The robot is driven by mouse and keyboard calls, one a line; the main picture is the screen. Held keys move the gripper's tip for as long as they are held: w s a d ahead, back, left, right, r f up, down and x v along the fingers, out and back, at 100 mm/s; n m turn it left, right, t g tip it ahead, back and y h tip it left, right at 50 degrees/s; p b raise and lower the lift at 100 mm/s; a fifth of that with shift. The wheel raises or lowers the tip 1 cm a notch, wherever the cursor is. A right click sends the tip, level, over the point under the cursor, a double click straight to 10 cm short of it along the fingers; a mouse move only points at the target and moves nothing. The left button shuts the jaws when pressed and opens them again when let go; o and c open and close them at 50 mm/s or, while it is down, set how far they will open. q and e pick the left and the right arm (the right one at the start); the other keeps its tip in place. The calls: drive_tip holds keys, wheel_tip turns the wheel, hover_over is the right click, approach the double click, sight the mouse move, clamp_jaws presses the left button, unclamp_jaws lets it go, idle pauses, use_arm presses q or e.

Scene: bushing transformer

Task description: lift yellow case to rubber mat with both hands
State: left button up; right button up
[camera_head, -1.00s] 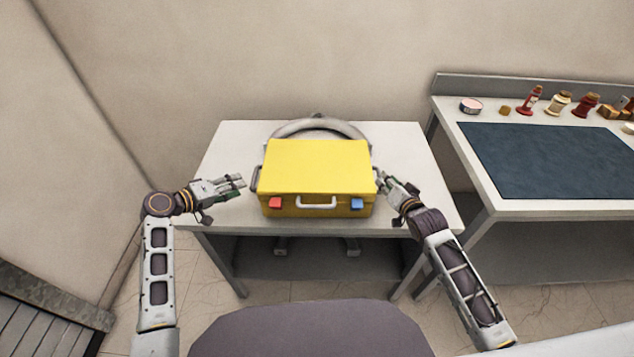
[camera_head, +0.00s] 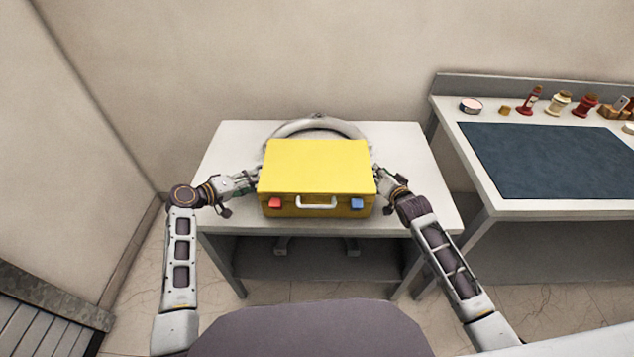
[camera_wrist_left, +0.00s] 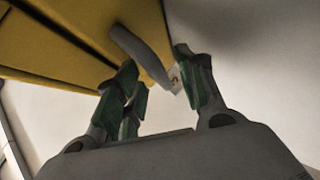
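The yellow case (camera_head: 317,167) sits on the white table, with a white front handle and red and blue latches. My left gripper (camera_head: 252,181) is at the case's left side. In the left wrist view, my left gripper (camera_wrist_left: 160,90) has its fingers spread, with the case's grey side handle (camera_wrist_left: 143,54) reaching between or just beyond the fingertips. My right gripper (camera_head: 377,178) is at the case's right side; its fingertips are mostly hidden, so its grip is unclear. The dark blue rubber mat (camera_head: 555,160) lies flat on the right-hand bench.
A grey ring-shaped object (camera_head: 318,127) lies behind the case on the white table (camera_head: 225,150). Several small bottles and items, including a red bottle (camera_head: 531,100), stand along the bench's back edge. The mat is clear. A gap separates table and bench.

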use_arm(q)
drive_tip(key=shift+c, duration=0.5)
use_arm(e)
drive_tip(key=shift+c, duration=0.4)
use_arm(q)
drive_tip(key=c, duration=0.4)
use_arm(e)
clamp_jaws()
use_arm(q)
clamp_jaws()
drive_tip(key=shift+r, duration=0.1)
use_arm(e)
drive_tip(key=shift+r, duration=0.15)
